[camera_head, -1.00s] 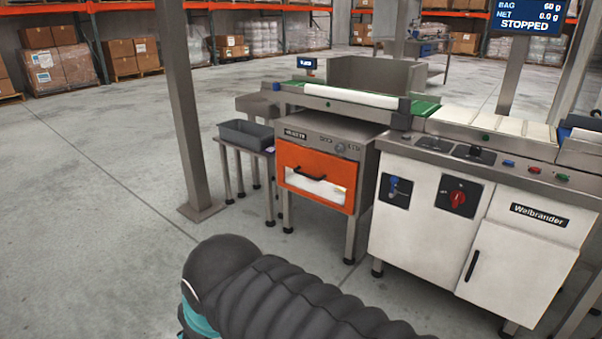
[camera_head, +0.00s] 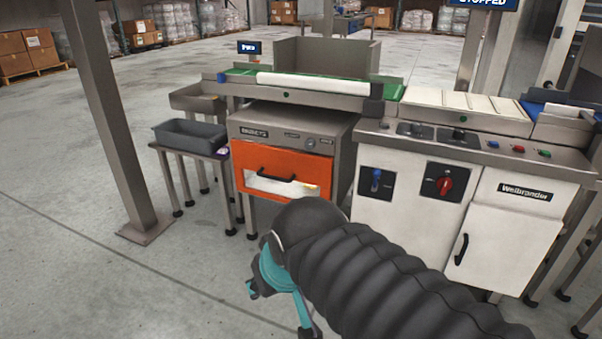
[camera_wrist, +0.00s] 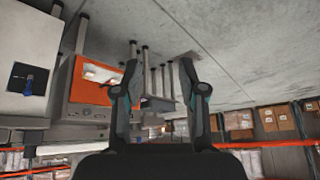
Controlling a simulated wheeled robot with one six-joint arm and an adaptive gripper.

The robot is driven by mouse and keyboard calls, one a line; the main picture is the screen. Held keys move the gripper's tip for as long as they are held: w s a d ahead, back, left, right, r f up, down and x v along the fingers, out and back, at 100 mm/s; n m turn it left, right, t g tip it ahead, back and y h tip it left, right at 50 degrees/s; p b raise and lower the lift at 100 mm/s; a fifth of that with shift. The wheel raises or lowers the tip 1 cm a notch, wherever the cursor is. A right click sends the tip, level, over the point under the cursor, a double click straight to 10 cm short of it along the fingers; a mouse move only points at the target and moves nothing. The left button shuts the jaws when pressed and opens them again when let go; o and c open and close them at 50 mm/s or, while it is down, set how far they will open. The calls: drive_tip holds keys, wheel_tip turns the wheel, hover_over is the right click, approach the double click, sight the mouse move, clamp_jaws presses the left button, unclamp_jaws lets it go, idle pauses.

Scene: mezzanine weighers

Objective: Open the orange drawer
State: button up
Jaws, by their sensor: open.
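The orange drawer (camera_head: 312,165) is the front of a grey steel cabinet (camera_head: 340,130) and looks shut. It has a black bar handle (camera_head: 276,177) above a pale window strip. My gripper (camera_wrist: 160,64) is open, with nothing between its fingers. In the head view my arm partly covers it, low in the picture in front of the cabinet. The drawer shows upside down in the wrist view (camera_wrist: 88,92), left of the fingers. The left finger overlaps its edge there, and I cannot make out the handle clearly. The gripper is apart from the drawer.
A steel post (camera_head: 112,120) stands at the left. A grey bin (camera_head: 190,135) sits on a small stand beside the cabinet. A white Weibrander machine (camera_head: 400,215) with knobs adjoins on the right. A conveyor runs above. The floor at the front left is clear.

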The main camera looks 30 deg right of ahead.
sight(272, 178)
drive_tip(key=w+r+m+t+b, duration=0.25)
drive_tip(key=w+m, duration=0.25)
drive_tip(key=w, duration=1.1)
drive_tip(key=w+r+m+t+b, duration=0.15)
drive_tip(key=w+m+t, duration=0.25)
drive_tip(key=w, duration=1.3)
drive_tip(key=w+d+f+m+t+h, duration=0.1)
drive_tip(key=w+d+f+m+h, duration=0.1)
drive_tip(key=w+d+m, duration=0.3)
drive_tip(key=w+d+f+m+t+h, duration=0.1)
drive_tip(key=w+f+m+h, duration=0.15)
drive_tip(key=w, duration=0.55)
drive_tip(key=w+d+f+m+g+h+b, duration=0.1)
drive_tip(key=w+d+f+m+g+h, duration=0.25)
drive_tip(key=d+f+m, duration=0.4)
drive_tip(key=w+d+f+m+g+h+b, duration=0.25)
drive_tip(key=d+f+m+h, duration=0.2)
drive_tip(key=f, duration=0.65)
drive_tip(key=shift+n+t, duration=0.25)
drive_tip(key=shift+t, duration=0.3)
drive_tip(key=x, duration=1.2)
drive_tip(key=shift+w+d+r+p, duration=0.1)
drive_tip(key=shift+w+d+p, duration=0.05)
drive_tip(key=shift+w+p, duration=0.25)
clamp_jaws()
